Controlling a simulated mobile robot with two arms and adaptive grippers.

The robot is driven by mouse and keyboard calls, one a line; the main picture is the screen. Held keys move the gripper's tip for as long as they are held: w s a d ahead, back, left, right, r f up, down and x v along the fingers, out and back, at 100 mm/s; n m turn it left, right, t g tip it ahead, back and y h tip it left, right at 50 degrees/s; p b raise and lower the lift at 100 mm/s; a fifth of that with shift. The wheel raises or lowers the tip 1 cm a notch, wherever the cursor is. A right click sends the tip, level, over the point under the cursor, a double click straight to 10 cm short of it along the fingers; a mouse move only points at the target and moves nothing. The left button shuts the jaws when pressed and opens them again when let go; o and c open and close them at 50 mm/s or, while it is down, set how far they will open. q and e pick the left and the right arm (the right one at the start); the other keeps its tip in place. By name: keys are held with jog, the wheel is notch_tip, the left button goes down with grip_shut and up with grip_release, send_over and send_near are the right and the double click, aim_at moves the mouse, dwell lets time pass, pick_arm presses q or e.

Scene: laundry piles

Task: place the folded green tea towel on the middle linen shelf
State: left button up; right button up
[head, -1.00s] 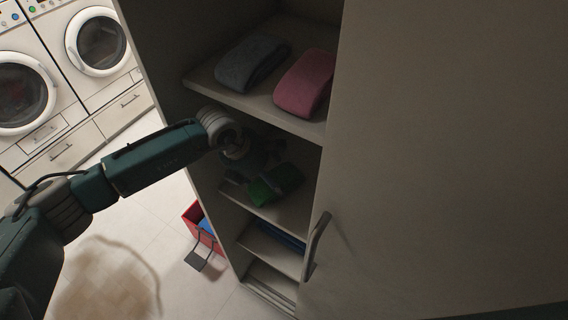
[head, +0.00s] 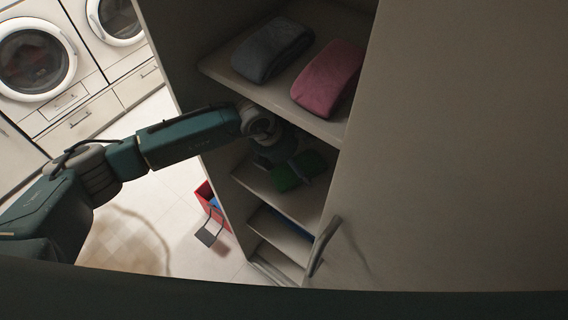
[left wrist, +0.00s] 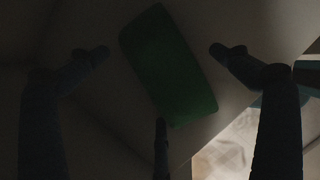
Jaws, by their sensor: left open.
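The folded green tea towel (head: 288,176) is in the middle compartment of the tall linen cupboard, over the middle shelf (head: 300,207). In the left wrist view the towel (left wrist: 168,68) lies flat and slightly turned, in deep shadow. My left gripper (left wrist: 158,54) is open, with its fingers spread on either side of the towel and clear of its edges. In the head view the left gripper (head: 284,158) is inside the compartment at the towel, partly hidden by my wrist and shadow. Whether the towel rests fully on the shelf is hard to see. My right gripper is not in view.
The upper shelf (head: 225,75) above my wrist holds a grey folded towel (head: 272,49) and a pink one (head: 328,78). A blue item (head: 290,222) lies on a lower shelf. The cupboard door (head: 450,150) with its handle (head: 323,245) is at right. A red bin (head: 207,197) stands on the floor.

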aim_at(286, 165)
pick_arm(q)
jog(key=shift+b+v, duration=0.35)
jog(key=shift+v, duration=0.85)
jog(key=shift+s+a+f+b, duration=0.1)
jog(key=shift+s+a+b, duration=0.25)
jog(key=shift+a, duration=0.15)
jog(key=shift+s+a+b, duration=0.2)
jog(key=shift+a+b, duration=0.1)
jog(key=shift+a, duration=0.2)
jog(key=s+a+b, duration=0.4)
jog(key=s+a, duration=0.1)
jog(key=a, duration=0.3)
jog(key=shift+s+a+r, duration=0.2)
jog(key=shift+s+r, duration=0.15)
jog(key=shift+s, duration=0.05)
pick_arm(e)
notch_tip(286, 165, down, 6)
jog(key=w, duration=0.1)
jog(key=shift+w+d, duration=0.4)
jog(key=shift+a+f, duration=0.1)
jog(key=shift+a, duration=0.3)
